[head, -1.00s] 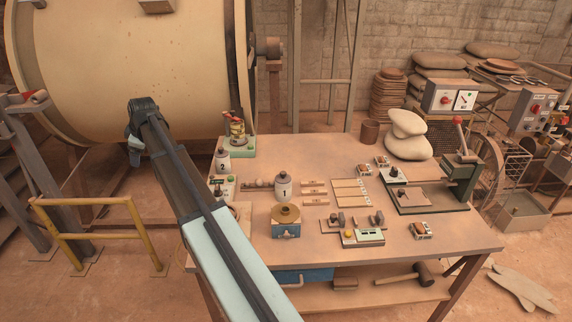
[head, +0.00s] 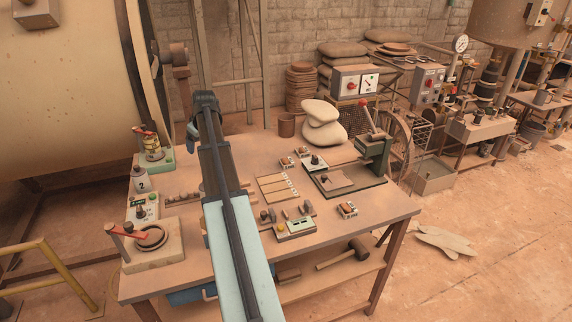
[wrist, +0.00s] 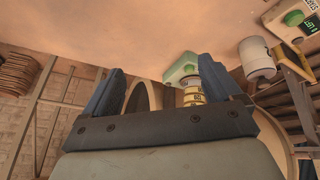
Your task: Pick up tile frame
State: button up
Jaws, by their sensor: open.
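I cannot tell for sure which thing is the tile frame. A flat tan panel with several strips (head: 272,188) lies mid-table, right of my arm. My gripper (head: 192,132) is above the back left of the table, apart from these. In the wrist view its two blue fingers (wrist: 160,68) stand wide apart with nothing held between them. My arm hides part of the middle of the table.
A green-based press (head: 372,160) and stacked pale sacks (head: 322,125) stand at the table's back right. A bottle marked 2 (head: 141,178), a green-based device (head: 153,158) and a block with a round ring (head: 151,240) line the left side. The front right corner is clear.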

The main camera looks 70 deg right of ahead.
jog(key=s+d+f+m+g, duration=0.1)
jog(key=s+d+m, duration=0.3)
jog(key=s+d, duration=0.9)
jog(key=m+h, duration=0.1)
jog(key=m, duration=0.2)
send_near(287, 161)
jog(key=f, duration=0.2)
jog(key=d+f, duration=0.1)
jog(key=shift+w+f+g, duration=0.15)
jog(key=shift+w+g, duration=0.15)
jog(key=shift+w+x, duration=0.2)
jog(key=shift+x, duration=1.15)
jog(key=shift+w+x, duration=0.2)
jog(key=shift+x, duration=1.15)
jog(key=shift+r, duration=0.2)
jog(key=c, duration=1.3)
